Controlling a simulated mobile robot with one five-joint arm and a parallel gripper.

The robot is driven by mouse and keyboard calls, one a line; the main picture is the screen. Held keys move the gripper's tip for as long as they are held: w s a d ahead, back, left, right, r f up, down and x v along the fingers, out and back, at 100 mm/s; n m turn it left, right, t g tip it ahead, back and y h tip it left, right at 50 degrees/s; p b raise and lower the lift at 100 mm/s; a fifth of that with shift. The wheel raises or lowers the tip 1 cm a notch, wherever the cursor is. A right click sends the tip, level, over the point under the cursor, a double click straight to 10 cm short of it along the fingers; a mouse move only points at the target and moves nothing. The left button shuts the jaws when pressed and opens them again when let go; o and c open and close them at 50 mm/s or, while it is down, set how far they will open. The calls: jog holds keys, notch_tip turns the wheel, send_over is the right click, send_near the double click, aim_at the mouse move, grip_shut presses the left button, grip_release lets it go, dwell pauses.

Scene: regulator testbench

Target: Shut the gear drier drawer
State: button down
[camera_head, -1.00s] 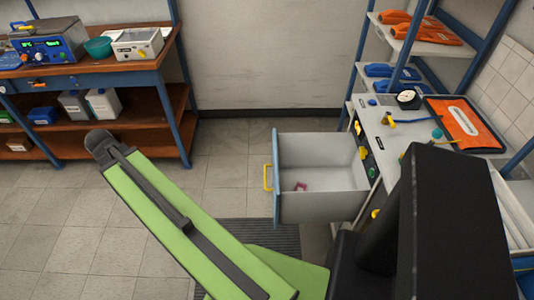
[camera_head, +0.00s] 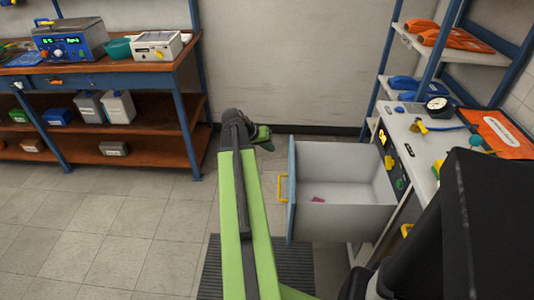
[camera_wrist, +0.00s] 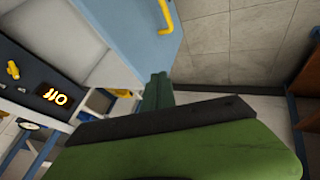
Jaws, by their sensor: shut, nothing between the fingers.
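The gear drier drawer (camera_head: 345,222) stands pulled out to the left from the bench, with its pale inside showing. Its blue front panel (camera_head: 291,195) carries a yellow handle (camera_head: 282,188). A small pink thing (camera_head: 318,199) lies inside. My gripper (camera_head: 266,142) is at the far end of the green arm, just left of the drawer front near its far corner. In the wrist view my gripper (camera_wrist: 157,88) is shut and empty, with the blue front (camera_wrist: 135,35) and yellow handle (camera_wrist: 166,14) beyond it. I cannot tell whether it touches the front.
The bench (camera_head: 425,145) on the right bears a gauge (camera_head: 437,104) and an orange case (camera_head: 492,132). A panel with a lit display (camera_wrist: 54,95) shows beside the drawer. A wooden workbench (camera_head: 110,72) stands at the left. The floor between is clear, with a dark mat (camera_head: 290,262).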

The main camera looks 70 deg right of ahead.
jog(key=s+d+f+b, duration=0.2)
jog(key=s+d+f, duration=0.1)
jog(key=s, duration=0.2)
jog(key=shift+d+f, duration=0.35)
jog(key=shift+d, duration=0.05)
